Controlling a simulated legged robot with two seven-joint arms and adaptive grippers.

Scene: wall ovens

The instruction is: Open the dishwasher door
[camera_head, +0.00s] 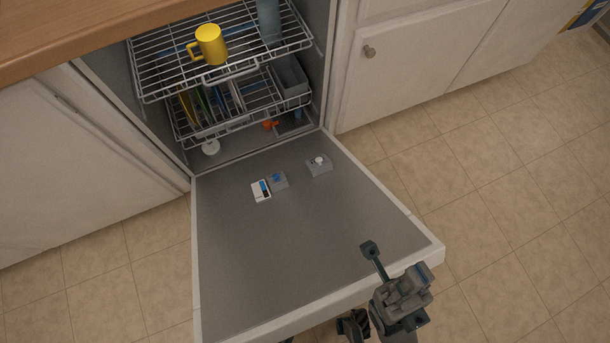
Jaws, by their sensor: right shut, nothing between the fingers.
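The dishwasher door (290,240) is folded down and looks about level, with its grey inner face up and its white edge at the front. My right gripper (371,250) is at the door's front right corner, shut and empty. Its narrow end shows against the inner face and its thicker part lies across the white front edge. I cannot tell whether it touches the door. A dark part at the bottom edge is cut off and unclear. My left gripper is not seen.
The upper rack (160,70) holds a yellow mug (210,44) and a grey-blue cup (269,18). The lower rack (240,105) holds plates. White cabinets (400,70) flank the dishwasher under a wooden counter (60,30). Tiled floor (530,200) is clear to the right.

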